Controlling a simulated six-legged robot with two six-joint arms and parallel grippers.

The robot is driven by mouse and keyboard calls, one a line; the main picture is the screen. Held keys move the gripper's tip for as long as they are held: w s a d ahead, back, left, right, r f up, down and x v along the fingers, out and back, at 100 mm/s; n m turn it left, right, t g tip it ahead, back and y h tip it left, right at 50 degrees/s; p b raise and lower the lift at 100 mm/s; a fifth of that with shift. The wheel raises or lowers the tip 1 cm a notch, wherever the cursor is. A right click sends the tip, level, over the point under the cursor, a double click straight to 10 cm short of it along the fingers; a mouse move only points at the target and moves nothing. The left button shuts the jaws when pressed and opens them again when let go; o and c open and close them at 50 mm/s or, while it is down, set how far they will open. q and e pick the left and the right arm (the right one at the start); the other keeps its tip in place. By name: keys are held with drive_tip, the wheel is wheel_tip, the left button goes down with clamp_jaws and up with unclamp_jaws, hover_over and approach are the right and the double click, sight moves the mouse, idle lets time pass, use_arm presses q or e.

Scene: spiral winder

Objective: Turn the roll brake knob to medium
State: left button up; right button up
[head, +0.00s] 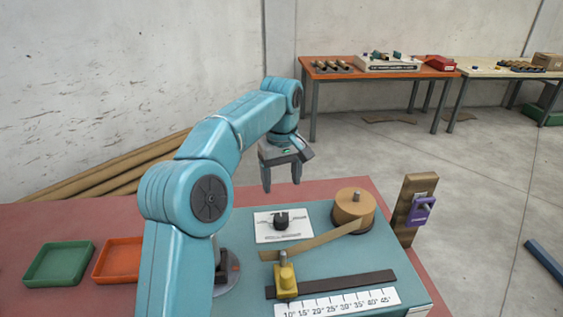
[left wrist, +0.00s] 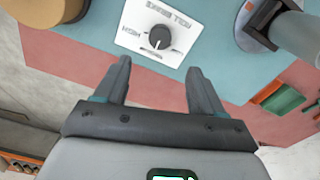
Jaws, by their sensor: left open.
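The roll brake knob (head: 281,222) is a dark round knob on a white labelled plate (head: 262,236) on the blue-green winder top. In the left wrist view the knob (left wrist: 159,36) shows ahead of the fingers, with a light mark near its lower edge. The plate's lettering (left wrist: 168,14) appears upside down there; I cannot tell the setting for sure. My left gripper (head: 282,184) is open and empty, fingers pointing down, above and behind the knob and apart from it. In the left wrist view its two fingers (left wrist: 159,68) are spread. My right gripper is not in view.
A cardboard-coloured roll (head: 352,208) with a strip stands right of the plate. A yellow clamp piece (head: 286,280), a dark bar (head: 330,284) and an angle scale (head: 338,302) lie in front. A purple clamp (head: 420,211) is at right. Green (head: 59,263) and orange (head: 118,260) trays sit left.

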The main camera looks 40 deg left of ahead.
use_arm(q)
wheel_tip(320, 180, up, 4)
drive_tip(key=shift+r+p, duration=0.2)
drive_tip(key=shift+p, duration=0.2)
drive_tip(key=shift+s+d, duration=0.1)
idle(0.4)
